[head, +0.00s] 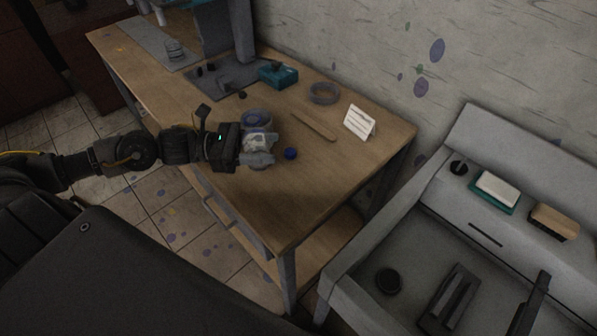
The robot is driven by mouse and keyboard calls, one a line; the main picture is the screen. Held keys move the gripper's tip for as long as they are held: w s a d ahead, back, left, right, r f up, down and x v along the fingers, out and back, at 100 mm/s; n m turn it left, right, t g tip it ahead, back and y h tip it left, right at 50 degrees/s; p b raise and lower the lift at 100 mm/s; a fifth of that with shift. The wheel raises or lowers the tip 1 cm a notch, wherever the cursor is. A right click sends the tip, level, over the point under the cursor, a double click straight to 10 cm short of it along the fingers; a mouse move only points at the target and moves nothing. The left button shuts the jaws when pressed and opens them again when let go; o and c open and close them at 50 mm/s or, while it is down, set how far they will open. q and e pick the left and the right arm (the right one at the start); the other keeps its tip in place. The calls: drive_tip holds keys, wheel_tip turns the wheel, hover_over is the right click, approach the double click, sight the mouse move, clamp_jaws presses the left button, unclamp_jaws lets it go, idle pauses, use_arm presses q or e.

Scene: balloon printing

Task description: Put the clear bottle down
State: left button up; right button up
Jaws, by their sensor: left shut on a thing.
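My left gripper (262,157) reaches in from the left over the wooden table. It is shut on the clear bottle (257,119), whose round bluish see-through top shows just above the fingers. The fingers hide much of the bottle's body. The bottle is at the table's near left side, low over the top; I cannot tell whether its base touches the wood. A small dark blue round thing (290,154) lies just right of the fingers. My right gripper is not in view.
A flat wooden stick (315,126), a clear ring-shaped dish (323,93), a white folded card (360,122) and a teal box (278,75) are on the table (300,195). A grey machine (222,30) stands behind. The table's front right is clear. A grey sink (415,240) is at right.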

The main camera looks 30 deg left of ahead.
use_arm(q)
drive_tip(key=w+d+f, duration=0.1)
drive_tip(key=w+f, duration=0.1)
drive_tip(key=w+d+f+b, duration=0.1)
drive_tip(key=w+d+f, duration=0.1)
drive_tip(key=w+d+f+b, duration=0.1)
drive_tip(key=w+f, duration=0.1)
drive_tip(key=shift+w+d+f, duration=0.2)
drive_tip(key=shift+d+f, duration=0.05)
drive_tip(key=shift+f, duration=0.05)
drive_tip(key=shift+w+d+f+b, duration=0.15)
drive_tip(key=shift+f+b, duration=0.1)
drive_tip(key=shift+b, duration=0.15)
drive_tip(key=shift+w+d+f, duration=0.1)
drive_tip(key=shift+w+f, duration=0.1)
drive_tip(key=shift+f, duration=1.55)
